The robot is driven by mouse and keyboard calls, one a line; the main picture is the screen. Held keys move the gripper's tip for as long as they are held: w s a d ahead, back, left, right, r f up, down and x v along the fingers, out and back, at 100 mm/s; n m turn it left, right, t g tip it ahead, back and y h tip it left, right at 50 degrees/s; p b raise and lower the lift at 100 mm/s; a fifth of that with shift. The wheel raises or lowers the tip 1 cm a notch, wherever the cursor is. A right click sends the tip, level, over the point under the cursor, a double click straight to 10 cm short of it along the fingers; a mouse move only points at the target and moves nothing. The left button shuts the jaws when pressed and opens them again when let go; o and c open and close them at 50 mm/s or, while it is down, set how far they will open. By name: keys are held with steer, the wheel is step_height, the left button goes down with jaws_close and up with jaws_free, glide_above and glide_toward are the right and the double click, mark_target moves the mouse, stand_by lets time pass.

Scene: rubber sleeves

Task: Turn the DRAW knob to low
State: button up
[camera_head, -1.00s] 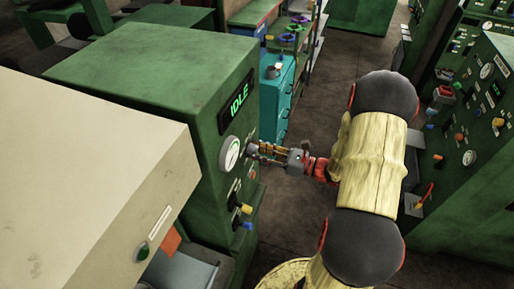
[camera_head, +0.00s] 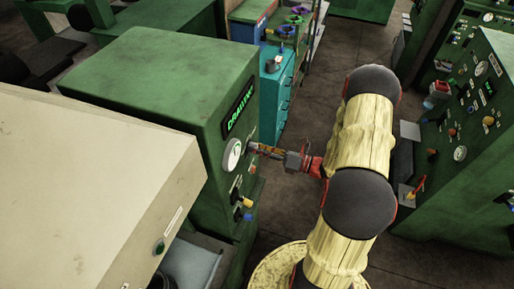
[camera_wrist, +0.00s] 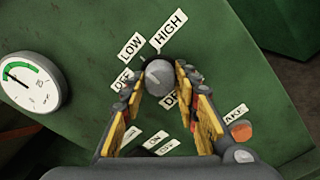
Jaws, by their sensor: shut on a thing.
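The DRAW knob (camera_wrist: 159,77) is a round grey knob on the green panel in the wrist view. Labels OFF, LOW (camera_wrist: 131,46) and HIGH (camera_wrist: 170,30) fan around it from left to upper right, and a partly hidden label beginning "D" is below it. I cannot read its pointer surely. My gripper (camera_wrist: 158,84) has a finger on each side of the knob and is shut on it. In the head view my gripper (camera_head: 256,149) reaches the panel beside the gauge, and its fingers hide the knob.
A round gauge (camera_head: 232,154) is beside my gripper, under a green-lit display (camera_head: 239,108) that seems to read DRAWING. Yellow and blue controls (camera_head: 246,202) sit lower on the panel. A beige cabinet (camera_head: 90,190) fills the left front. A second green console (camera_head: 480,150) stands at right.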

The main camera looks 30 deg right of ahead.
stand_by(0.4)
steer(key=o, duration=1.2)
steer(key=shift+c, duration=0.2)
steer(key=shift+d, duration=0.1)
steer(key=v, duration=1.2)
